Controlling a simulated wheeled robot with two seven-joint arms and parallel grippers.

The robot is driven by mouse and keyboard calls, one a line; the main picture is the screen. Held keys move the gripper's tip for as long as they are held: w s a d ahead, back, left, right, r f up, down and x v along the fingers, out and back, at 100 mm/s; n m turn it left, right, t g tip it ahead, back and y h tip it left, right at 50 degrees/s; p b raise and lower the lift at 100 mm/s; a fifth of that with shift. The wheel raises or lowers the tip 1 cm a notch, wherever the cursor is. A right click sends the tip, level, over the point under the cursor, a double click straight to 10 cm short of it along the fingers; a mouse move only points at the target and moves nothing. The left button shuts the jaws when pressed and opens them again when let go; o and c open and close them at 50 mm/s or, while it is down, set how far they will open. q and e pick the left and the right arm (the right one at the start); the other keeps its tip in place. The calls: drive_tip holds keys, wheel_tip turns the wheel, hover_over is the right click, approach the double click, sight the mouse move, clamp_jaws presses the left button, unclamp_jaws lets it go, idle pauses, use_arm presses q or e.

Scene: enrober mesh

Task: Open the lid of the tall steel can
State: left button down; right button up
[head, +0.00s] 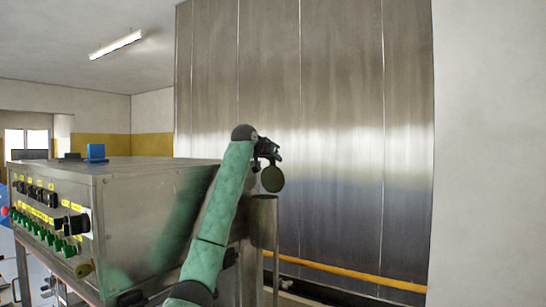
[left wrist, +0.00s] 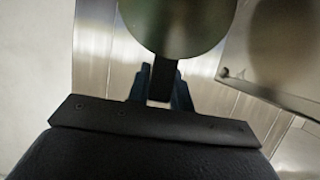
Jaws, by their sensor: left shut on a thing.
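The tall steel can (head: 263,225) stands right of the steel cabinet, partly hidden by my left arm. Its round lid (head: 272,179) stands on edge above the can's rim, its face toward the head camera. I cannot tell whether the lid touches the rim. My left gripper (head: 265,153) is above the can, shut on the lid's dark tab. In the left wrist view, the tab (left wrist: 162,82) sits between the two fingers and the lid's disc (left wrist: 172,22) extends beyond them. My right gripper is not in view.
A steel control cabinet (head: 140,215) with switches and green knobs stands at the left, with a blue block (head: 95,152) on top. A tall steel panel wall (head: 320,110) rises behind the can. A yellow pipe (head: 345,272) runs low along it.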

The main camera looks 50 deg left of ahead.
use_arm(q)
drive_tip(key=shift+w+f, duration=0.1)
drive_tip(key=shift+f, duration=0.15)
drive_tip(key=c, duration=1.2)
unclamp_jaws()
drive_tip(key=shift+w, duration=0.1)
drive_tip(key=shift+c, duration=0.2)
drive_tip(key=shift+s+r, duration=0.2)
